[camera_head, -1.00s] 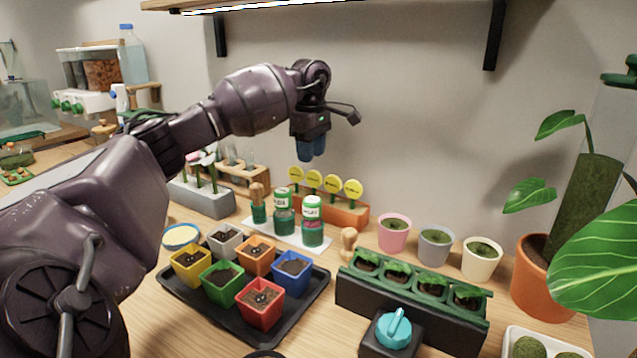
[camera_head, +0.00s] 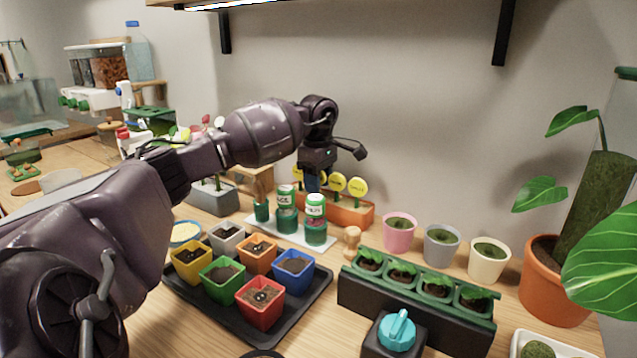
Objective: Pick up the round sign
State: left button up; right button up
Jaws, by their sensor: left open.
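Yellow round signs stand on stems in a row in an orange trough (camera_head: 352,215) at the back of the table. A round sign (camera_head: 357,188) at the right end and another round sign (camera_head: 338,183) beside it show clearly. One more at the left is partly hidden behind my left gripper (camera_head: 312,184). My right gripper is out of view.
A black tray (camera_head: 322,285) holds several coloured pots. Pink (camera_head: 399,236), grey and cream pots stand to the right, behind a black seedling planter (camera_head: 400,308). A shelf hangs above.

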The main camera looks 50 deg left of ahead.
pick_arm(q)
grip_shut()
notch_tip(320, 180, up, 10)
jog(key=shift+f+p, duration=0.1)
jog(key=shift+p, duration=0.35)
